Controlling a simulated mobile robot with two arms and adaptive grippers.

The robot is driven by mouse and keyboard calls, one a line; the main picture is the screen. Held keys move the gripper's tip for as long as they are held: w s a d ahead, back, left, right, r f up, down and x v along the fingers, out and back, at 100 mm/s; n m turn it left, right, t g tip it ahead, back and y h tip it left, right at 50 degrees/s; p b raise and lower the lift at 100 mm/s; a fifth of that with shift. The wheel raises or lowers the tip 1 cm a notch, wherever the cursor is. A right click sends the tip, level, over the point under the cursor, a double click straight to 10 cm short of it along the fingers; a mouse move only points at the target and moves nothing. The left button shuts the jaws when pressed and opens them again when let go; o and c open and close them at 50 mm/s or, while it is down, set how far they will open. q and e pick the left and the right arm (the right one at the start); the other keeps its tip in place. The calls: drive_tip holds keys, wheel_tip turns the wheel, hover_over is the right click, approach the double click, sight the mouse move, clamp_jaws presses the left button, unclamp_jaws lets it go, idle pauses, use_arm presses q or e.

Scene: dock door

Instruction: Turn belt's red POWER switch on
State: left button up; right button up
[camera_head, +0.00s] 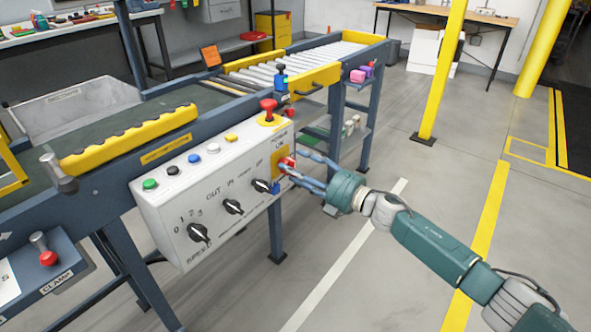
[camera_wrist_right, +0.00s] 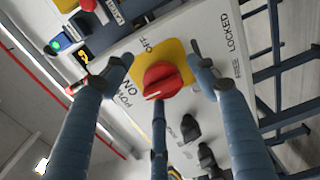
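The red POWER switch (camera_wrist_right: 163,78) is a round knob on a yellow plate (camera_wrist_right: 141,52) with OFF and ON lettering. A small white mark shows on the knob's lower-left side in the right wrist view; I cannot tell for sure which setting it marks. In the head view the switch (camera_head: 287,161) sits at the right end of the white control box (camera_head: 205,190), partly hidden by my fingers. My right gripper (camera_head: 289,170) is at the switch, its blue fingers spread around the knob (camera_wrist_right: 161,66) with small gaps visible at its sides. My left gripper is not in view.
A red mushroom button (camera_head: 268,105) stands on top of the box near the switch. Black rotary knobs (camera_head: 233,207) line the box front, and coloured buttons (camera_head: 194,158) line its top. The roller conveyor (camera_head: 300,62) runs behind.

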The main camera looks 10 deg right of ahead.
drive_tip(key=shift+s+a, duration=0.1)
drive_tip(key=v, duration=1.2)
